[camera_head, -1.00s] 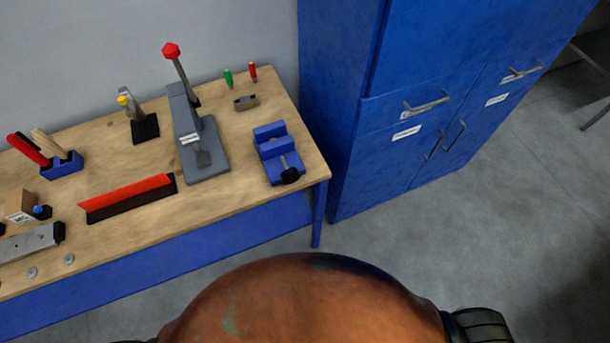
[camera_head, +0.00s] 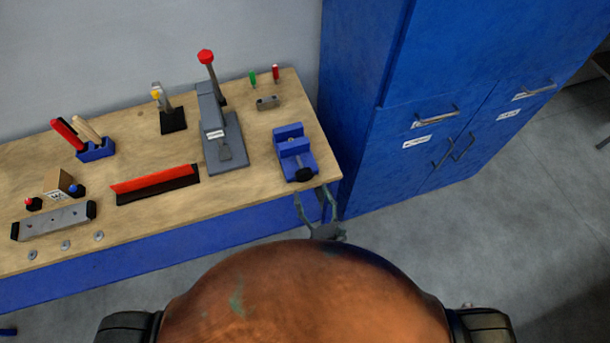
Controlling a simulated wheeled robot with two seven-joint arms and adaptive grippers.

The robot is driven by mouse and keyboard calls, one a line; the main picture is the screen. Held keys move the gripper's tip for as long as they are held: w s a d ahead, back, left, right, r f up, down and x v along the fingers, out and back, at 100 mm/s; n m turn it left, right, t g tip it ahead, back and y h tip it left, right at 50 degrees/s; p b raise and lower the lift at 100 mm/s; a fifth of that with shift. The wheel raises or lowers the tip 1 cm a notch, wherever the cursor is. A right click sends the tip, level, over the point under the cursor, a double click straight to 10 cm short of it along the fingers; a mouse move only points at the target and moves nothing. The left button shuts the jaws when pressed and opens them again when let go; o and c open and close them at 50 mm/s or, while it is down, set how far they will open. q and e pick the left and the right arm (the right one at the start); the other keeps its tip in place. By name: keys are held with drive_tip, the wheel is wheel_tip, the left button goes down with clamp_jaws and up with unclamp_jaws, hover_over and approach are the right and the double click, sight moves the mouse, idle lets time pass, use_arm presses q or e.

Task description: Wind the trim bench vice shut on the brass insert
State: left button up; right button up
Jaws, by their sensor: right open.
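The blue bench vice (camera_head: 290,145) stands at the right front corner of the wooden bench, with its black knob (camera_head: 304,175) facing the front edge. A gap shows between its raised jaws, but I cannot make out the brass insert there at this size. My right gripper (camera_head: 311,192) is open and empty, just in front of the bench edge. Its two fingers point up the picture toward the vice, close below the knob and seemingly apart from it. My left gripper is not in view.
A grey lever press (camera_head: 212,120) with a red knob stands left of the vice. A small grey block (camera_head: 268,103) lies behind the vice. A red-and-black strip (camera_head: 155,185) lies at the front. A blue cabinet (camera_head: 370,130) rises close to the right of the bench.

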sight(305, 177)
drive_tip(key=x, duration=0.7)
drive_tip(key=shift+f+p, duration=0.15)
drive_tip(key=shift+p, duration=0.2)
drive_tip(key=c, duration=1.2)
